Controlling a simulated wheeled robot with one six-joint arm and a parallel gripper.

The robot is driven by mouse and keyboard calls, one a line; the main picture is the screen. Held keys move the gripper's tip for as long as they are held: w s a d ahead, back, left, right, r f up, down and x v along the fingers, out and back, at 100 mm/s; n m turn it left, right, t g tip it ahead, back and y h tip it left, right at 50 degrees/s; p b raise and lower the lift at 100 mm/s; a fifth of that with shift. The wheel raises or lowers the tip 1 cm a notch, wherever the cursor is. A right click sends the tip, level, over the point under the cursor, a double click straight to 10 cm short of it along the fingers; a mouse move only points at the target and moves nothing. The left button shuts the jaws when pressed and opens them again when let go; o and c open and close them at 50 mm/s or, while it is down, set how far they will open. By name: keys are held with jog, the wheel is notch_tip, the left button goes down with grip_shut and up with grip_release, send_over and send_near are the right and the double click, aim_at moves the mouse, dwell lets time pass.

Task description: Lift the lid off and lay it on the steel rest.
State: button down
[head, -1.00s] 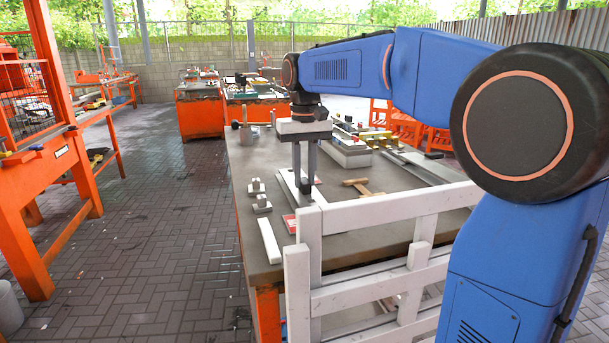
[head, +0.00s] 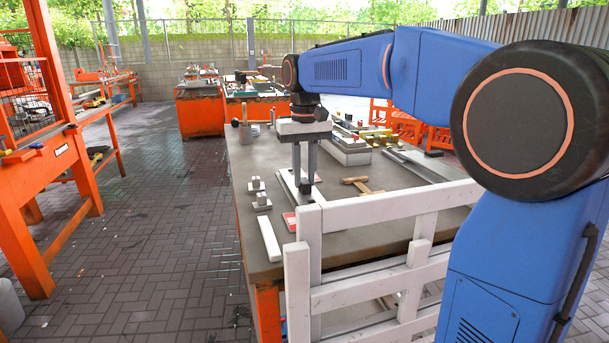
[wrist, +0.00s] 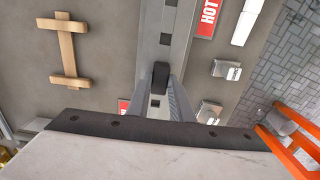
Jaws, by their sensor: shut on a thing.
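A long grey metal bar-shaped piece (head: 286,177), which looks like the lid on its mould, lies lengthwise on the bench. It also shows in the wrist view (wrist: 172,22), but I cannot tell lid from mould edge clearly. My gripper (head: 304,187) points straight down over it. Its two grey fingers are shut on a small black knob (wrist: 160,74) on the lid. The lid looks level and I see no clear gap under it. Two small grey blocks (head: 262,203), apparently the steel rest, stand left of it; they show at right in the wrist view (wrist: 226,69).
A wooden H-shaped frame (head: 361,187) lies right of the lid. Red HOT plates (wrist: 208,17) lie beside the mould. A pale bar (head: 269,239) lies near the bench's left edge. A white railing (head: 390,208) stands in front. Blocks and tools crowd the bench's far right.

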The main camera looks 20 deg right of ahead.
dwell(0.3)
jog(key=c, duration=1.1)
grip_release()
jog(key=shift+f, duration=0.1)
jog(key=shift+r, duration=3.55)
